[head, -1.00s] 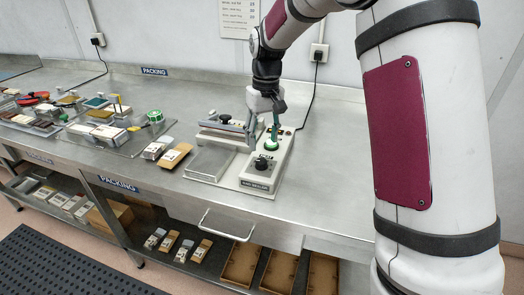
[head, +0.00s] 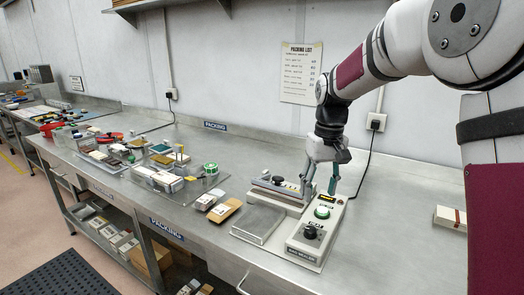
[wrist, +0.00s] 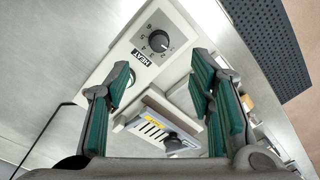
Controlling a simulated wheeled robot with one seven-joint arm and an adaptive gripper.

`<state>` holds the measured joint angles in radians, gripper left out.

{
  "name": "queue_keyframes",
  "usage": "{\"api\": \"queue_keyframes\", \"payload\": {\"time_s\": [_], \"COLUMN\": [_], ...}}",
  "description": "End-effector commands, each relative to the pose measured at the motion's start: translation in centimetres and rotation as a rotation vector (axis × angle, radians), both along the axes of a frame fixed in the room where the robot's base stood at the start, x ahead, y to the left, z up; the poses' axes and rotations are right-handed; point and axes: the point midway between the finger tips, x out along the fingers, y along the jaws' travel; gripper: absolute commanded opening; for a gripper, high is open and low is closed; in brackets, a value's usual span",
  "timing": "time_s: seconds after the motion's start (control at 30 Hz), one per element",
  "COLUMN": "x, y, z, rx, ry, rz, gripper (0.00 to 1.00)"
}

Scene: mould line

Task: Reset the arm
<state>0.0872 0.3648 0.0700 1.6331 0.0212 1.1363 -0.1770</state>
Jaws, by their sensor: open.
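My gripper (head: 325,176) hangs at the end of my bent arm, just above the bag sealer (head: 316,238) on the steel bench. In the wrist view my gripper (wrist: 160,105) has its green-padded fingers spread wide apart with nothing between the pads. The sealer shows beneath it, with its heat dial (wrist: 160,41) and a grey bar with a black knob (wrist: 170,137). In the head view a green button (head: 322,212) and a black dial (head: 310,232) are visible on the sealer.
Bare bench lies between.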

Motion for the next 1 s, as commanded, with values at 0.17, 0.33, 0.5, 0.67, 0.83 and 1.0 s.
{"api": "queue_keyframes", "payload": {"time_s": [0.17, 0.33, 0.5, 0.67, 0.83, 1.0], "x": [-4.8, -10.5, -16.4, -21.8, -26.8, -30.0], "y": [0.3, 0.4, 0.4, 0.4, 0.4, 0.3], "z": [4.0, 6.8, 8.1, 8.2, 7.1, 5.7], "rx": [-0.020, -0.035, -0.042, -0.042, -0.035, -0.027], "ry": [-0.064, -0.131, -0.196, -0.259, -0.321, -0.364], "rz": [-0.020, -0.047, -0.074, -0.101, -0.127, -0.143], "gripper": [0.49, 0.49, 0.49, 0.49, 0.49, 0.49]}}
